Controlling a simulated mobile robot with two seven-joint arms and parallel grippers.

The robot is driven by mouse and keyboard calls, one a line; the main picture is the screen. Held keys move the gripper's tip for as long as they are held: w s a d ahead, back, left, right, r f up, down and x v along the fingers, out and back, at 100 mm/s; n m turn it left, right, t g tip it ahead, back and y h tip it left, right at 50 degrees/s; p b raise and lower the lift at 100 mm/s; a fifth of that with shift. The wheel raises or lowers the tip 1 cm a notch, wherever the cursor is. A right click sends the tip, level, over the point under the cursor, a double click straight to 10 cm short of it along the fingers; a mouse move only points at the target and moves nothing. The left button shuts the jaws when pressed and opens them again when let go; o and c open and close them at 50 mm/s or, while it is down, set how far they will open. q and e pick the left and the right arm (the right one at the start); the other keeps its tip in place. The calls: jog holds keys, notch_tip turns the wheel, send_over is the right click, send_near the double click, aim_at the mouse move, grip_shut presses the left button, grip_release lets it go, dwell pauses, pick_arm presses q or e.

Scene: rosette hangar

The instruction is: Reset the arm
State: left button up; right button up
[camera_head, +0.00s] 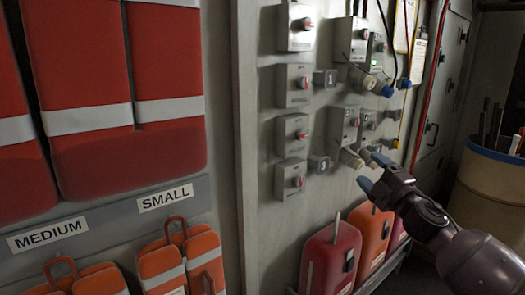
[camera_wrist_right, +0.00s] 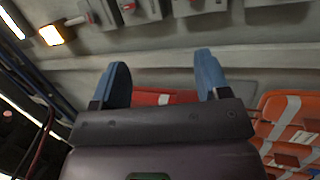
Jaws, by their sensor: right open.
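My right gripper (camera_head: 371,172) reaches in from the lower right in the head view, in front of the wall with switch boxes. Its two blue fingers stand apart with nothing between them, and they also show in the right wrist view (camera_wrist_right: 163,85). The fingertips appear close to the lowest sockets in the head view, but I cannot tell whether they touch anything. My left gripper does not show in either view.
Grey switch boxes (camera_head: 294,130) with red knobs are mounted on the wall. Red cases (camera_head: 329,255) stand on a low shelf below. Life vests (camera_head: 75,65) hang at left over a rack labelled MEDIUM and SMALL. A barrel (camera_head: 488,190) stands at far right.

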jog(key=s+f+m+g+h, duration=0.15)
jog(key=s+f+m, duration=0.25)
jog(key=f, duration=0.4)
jog(key=s+f+m+h, duration=0.3)
jog(key=s+f+m, duration=0.15)
jog(key=f, duration=0.25)
jog(key=s+f+m+g+h, duration=0.1)
jog(key=s+f+m+h, duration=0.1)
jog(key=s+f+m, duration=0.45)
jog(key=s+f+m+g+h+b, duration=0.1)
jog(key=s+f+m+g, duration=0.4)
jog(key=s+f, duration=1.6)
jog(key=shift+s+d+h, duration=0.35)
jog(key=shift+s+h, duration=0.05)
jog(key=shift+h, duration=0.45)
